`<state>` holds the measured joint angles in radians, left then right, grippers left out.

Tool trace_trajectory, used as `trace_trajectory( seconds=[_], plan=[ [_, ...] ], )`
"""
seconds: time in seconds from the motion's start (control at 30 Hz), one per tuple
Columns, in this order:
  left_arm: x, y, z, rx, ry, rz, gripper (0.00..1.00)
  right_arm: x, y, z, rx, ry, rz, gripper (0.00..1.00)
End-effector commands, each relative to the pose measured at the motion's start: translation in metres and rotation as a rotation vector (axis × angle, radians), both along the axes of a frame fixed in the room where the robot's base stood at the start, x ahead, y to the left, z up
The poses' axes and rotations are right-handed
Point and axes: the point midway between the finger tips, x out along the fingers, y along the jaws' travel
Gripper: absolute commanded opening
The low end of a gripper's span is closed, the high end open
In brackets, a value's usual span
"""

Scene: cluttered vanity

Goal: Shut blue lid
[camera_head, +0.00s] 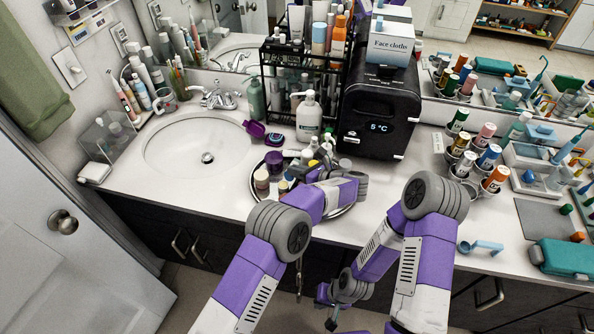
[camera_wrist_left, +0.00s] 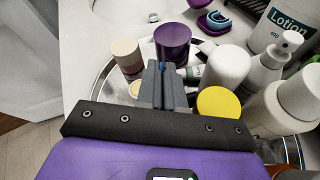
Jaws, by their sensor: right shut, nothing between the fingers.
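My left gripper (camera_head: 312,174) is over the round tray (camera_head: 346,209) on the counter. Its two fingers (camera_wrist_left: 163,84) stand close together in the left wrist view, with a small blue bit between their tips. Whether they hold it is unclear. A purple jar (camera_wrist_left: 173,40) is just beyond the fingertips. Behind the tray lies an open purple case (camera_head: 254,128) beside a round piece with a blue ring (camera_head: 275,139). A clear organizer with light-blue parts (camera_head: 541,133) stands far right. I cannot tell which part is the blue lid. My right gripper (camera_head: 328,308) is shut and empty below the counter's front edge.
Bottles crowd the tray, including one with a yellow cap (camera_wrist_left: 218,103). A lotion bottle (camera_head: 308,116) and black fridge (camera_head: 380,112) stand behind. The sink (camera_head: 195,145) is left; a cup holder with colored bottles (camera_head: 473,165) and a teal case (camera_head: 563,258) are right.

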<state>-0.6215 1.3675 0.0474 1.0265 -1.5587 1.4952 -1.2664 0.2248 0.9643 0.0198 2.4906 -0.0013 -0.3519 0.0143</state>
Motion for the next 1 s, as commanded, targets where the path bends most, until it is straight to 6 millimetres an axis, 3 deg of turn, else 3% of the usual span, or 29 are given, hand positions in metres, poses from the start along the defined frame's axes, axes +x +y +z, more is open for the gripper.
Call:
trace_trajectory(
  seconds=[0.67,1.0],
  plan=[
    [-0.001,0.001,0.000,-0.023,-0.019,-0.001,0.00,0.000,0.000,-0.001,0.000,0.000,0.000,0.00],
    [-0.007,0.007,0.002,-0.129,-0.117,-0.002,0.00,0.000,0.000,-0.010,0.000,0.000,0.000,0.00]
  ],
)
